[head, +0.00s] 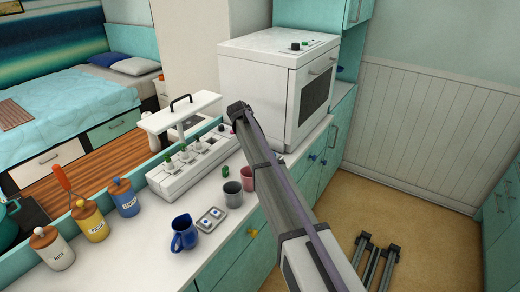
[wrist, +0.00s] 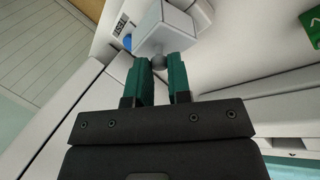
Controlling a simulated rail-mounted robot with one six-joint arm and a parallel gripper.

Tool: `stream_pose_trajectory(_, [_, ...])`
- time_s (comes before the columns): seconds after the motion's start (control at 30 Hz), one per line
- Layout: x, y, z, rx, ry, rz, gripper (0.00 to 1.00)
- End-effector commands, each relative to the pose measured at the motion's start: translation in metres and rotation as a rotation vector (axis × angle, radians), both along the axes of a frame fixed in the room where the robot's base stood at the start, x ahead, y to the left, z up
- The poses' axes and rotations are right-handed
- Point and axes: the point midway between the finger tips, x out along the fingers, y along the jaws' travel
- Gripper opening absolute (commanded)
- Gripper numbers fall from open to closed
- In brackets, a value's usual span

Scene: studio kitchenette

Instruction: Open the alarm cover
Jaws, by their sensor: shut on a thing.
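In the wrist view my gripper (wrist: 159,70) has its two green fingers on either side of a small grey round knob (wrist: 158,62), and they are shut on it. The knob sits against a small white box (wrist: 167,22), which looks like the alarm cover. I cannot tell whether it is raised. A label (wrist: 121,25) and a blue part (wrist: 127,41) show just left of the box. In the head view my arm reaches over the counter toward the left side of the white oven, and my fingers and the cover cannot be made out there.
The white oven (head: 275,88) stands at the counter's far end. On the counter (head: 150,258) are a switch panel (head: 185,170), a blue pitcher (head: 184,234), a grey cup (head: 232,194), a pink cup (head: 247,178) and labelled jars (head: 124,198). A green thing (wrist: 312,25) shows at the wrist view's right.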

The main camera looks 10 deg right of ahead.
Motion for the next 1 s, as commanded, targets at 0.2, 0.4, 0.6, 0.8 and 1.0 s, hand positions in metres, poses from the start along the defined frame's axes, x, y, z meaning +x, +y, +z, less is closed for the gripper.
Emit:
stream_pose_trajectory(0.2, [0.010, 0.009, -0.005, -0.104, 0.098, 0.003, 0.00])
stream_pose_trajectory(0.4, [0.013, 0.013, -0.005, -0.163, 0.153, 0.001, 0.00])
stream_pose_trajectory(0.6, [0.013, 0.015, -0.004, -0.187, 0.176, 0.000, 0.00])
stream_pose_trajectory(0.8, [0.013, 0.015, -0.004, -0.190, 0.179, 0.000, 0.00])
stream_pose_trajectory(1.0, [0.013, 0.015, -0.004, -0.189, 0.178, 0.001, 0.20])
